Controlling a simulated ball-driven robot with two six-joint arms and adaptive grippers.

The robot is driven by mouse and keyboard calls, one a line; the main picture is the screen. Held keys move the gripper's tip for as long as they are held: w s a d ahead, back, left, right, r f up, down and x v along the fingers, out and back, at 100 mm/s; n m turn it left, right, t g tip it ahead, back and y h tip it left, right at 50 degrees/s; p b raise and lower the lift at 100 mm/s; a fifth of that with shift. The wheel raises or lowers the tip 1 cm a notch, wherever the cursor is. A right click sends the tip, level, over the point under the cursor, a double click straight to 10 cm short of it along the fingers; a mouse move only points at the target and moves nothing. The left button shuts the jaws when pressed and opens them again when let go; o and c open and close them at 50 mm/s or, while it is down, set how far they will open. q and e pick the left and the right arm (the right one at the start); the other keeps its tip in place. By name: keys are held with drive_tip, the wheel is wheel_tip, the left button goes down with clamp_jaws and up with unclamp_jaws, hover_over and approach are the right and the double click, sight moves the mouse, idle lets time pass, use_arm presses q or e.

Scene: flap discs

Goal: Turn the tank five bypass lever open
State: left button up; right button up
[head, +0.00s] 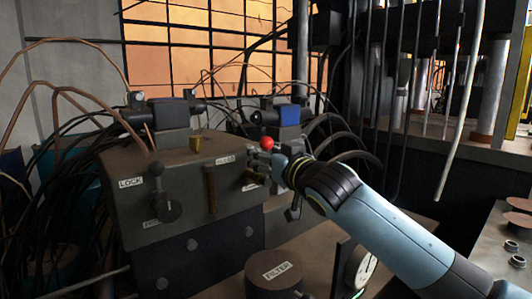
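A lever with a red ball knob (267,143) stands at the right end of the grey valve block (130,200). A small label that seems to read CLOSED (225,160) is left of it, and another label (252,187) sits lower, too small to read. My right gripper (262,164) is at this lever, with its fingers just below and beside the red knob. The lever's shaft is mostly hidden by the gripper, so I cannot tell whether the fingers touch it or how far they are closed. My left gripper is not in view.
A black lever (160,190) with LOCK and FREE labels is on the block's left front. A brass-coloured bar (211,190) stands beside it. A round cap marked FILTER (275,272) and a gauge (362,270) are in front. Hoses and cables crowd behind and left.

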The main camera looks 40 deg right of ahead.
clamp_jaws()
drive_tip(key=shift+w, duration=0.1)
idle(0.3)
drive_tip(key=shift+w+f, duration=0.15)
drive_tip(key=shift+f, duration=0.1)
